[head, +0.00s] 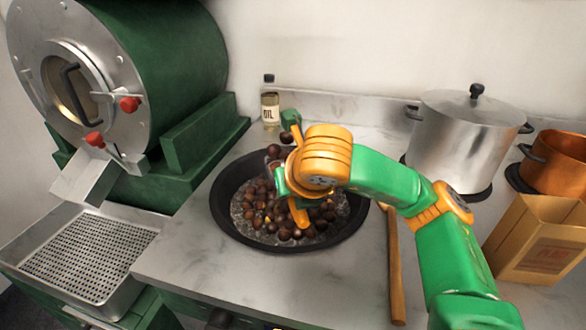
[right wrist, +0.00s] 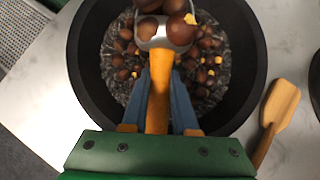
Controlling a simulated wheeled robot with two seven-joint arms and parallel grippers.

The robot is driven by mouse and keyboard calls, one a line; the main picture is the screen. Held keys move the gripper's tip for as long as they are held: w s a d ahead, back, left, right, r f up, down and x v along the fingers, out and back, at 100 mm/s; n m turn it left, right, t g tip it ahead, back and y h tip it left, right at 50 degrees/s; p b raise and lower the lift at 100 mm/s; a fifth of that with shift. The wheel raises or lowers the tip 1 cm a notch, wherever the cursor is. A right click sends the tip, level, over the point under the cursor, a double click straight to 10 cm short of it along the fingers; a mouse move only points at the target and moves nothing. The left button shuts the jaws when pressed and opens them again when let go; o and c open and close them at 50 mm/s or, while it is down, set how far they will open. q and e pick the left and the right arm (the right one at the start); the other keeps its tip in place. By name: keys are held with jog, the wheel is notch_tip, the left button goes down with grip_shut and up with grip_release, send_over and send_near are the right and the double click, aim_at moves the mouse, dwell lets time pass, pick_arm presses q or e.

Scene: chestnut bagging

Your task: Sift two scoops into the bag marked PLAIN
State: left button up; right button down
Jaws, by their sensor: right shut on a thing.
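A dark round pan (head: 222,212) holds several brown chestnuts (head: 283,232) on a bed of dark grit. My right gripper (right wrist: 161,85) is shut on the orange-brown handle of a scoop (right wrist: 160,42). The scoop's metal head is over the pan and carries several chestnuts. In the head view my right gripper (head: 282,180) is above the pan, and my wrist covers most of the scoop. A brown paper bag (head: 520,215) stands at the right edge, its mouth upward and its printed label too blurred to read surely. My left gripper is not in view.
A wooden spatula (head: 395,265) lies right of the pan. A steel pot (head: 460,130) and copper pot (head: 560,165) stand behind the bag. An oil bottle (head: 270,105) is at the back. A green roaster (head: 170,70) and perforated tray (head: 85,250) are left.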

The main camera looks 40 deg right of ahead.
jog(key=shift+w+a, duration=0.15)
jog(key=shift+a, duration=0.25)
jog(key=s+d+b, duration=0.2)
jog(key=d+b, duration=0.1)
jog(key=d, duration=0.1)
jog(key=a+p, duration=0.1)
jog(key=w+a, duration=0.1)
jog(key=w+a+p, duration=0.1)
jog(key=a, duration=0.1)
jog(key=shift+r+p, duration=0.1)
jog(key=shift+p, duration=0.25)
jog(key=shift+s+d+f, duration=0.1)
jog(key=shift+d+f, duration=0.1)
jog(key=s+d+b, duration=0.2)
jog(key=d+b, duration=0.1)
jog(key=d, duration=0.2)
jog(key=a+p, duration=0.1)
jog(key=w+a+p, duration=0.1)
jog(key=a, duration=0.1)
jog(key=w+a+p, duration=0.1)
jog(key=a, duration=0.1)
jog(key=shift+r, duration=0.3)
jog(key=shift+w+a+f, duration=0.1)
jog(key=shift+a+f, duration=0.05)
jog(key=shift+a, duration=0.05)
jog(key=shift+f, duration=0.1)
